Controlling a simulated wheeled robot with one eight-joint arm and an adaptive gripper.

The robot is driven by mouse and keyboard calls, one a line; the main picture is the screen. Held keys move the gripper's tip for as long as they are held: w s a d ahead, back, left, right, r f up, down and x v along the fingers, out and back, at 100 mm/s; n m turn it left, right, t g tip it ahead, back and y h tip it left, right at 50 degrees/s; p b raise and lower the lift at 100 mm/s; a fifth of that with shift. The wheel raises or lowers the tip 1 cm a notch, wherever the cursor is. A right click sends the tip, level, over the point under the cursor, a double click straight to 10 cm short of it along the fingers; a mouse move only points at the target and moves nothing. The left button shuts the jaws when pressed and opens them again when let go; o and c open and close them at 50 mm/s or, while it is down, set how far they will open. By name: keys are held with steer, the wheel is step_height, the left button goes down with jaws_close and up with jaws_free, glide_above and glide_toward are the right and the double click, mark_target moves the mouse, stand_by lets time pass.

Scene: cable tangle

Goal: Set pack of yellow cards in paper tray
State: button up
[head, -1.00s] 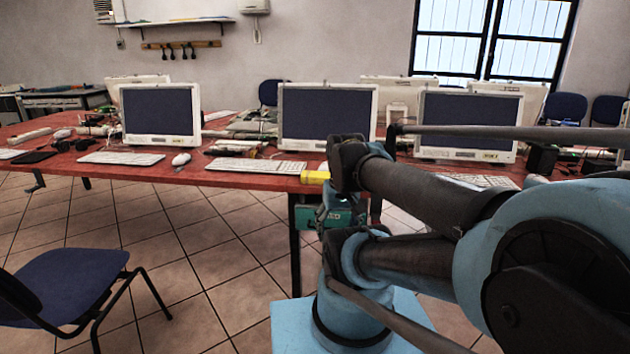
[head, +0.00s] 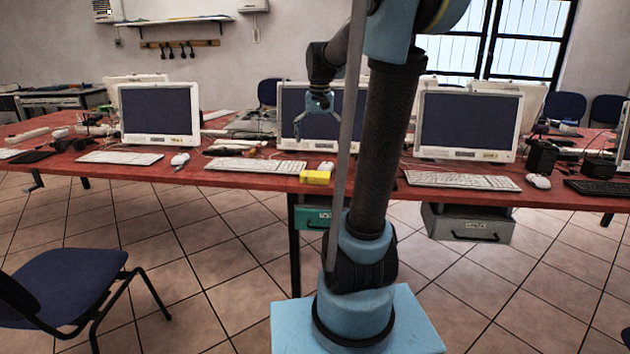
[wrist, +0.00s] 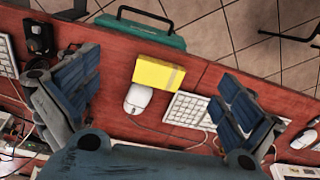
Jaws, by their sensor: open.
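The pack of yellow cards (head: 315,177) lies on the red table at its front edge, right of a white keyboard. In the wrist view the pack (wrist: 157,73) is a yellow block with a paler band at one end, beside a white mouse. My gripper (head: 317,115) is open and empty, above and behind the pack, in front of the middle monitor. In the wrist view the two dark blue finger pads of my gripper (wrist: 158,80) stand wide apart, with the pack between them in the picture. I cannot make out a paper tray in either view.
The white mouse (wrist: 138,98) and keyboard (wrist: 187,109) lie close to the pack. Monitors (head: 158,112) stand along the red table (head: 230,180). A teal drawer box (head: 313,217) and a grey one (head: 468,224) hang under the table. A blue chair (head: 68,285) stands at front left.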

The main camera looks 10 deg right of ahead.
steer(key=w+r, duration=0.1)
steer(key=w, duration=0.7)
glide_above(315, 175)
steer(key=shift+m, duration=0.4)
step_height(315, 175, down, 12)
steer(key=shift+w+a+r, duration=0.1)
steer(key=shift+f, duration=2.6)
steer(key=c, duration=0.9)
steer(key=shift+c, duration=0.2)
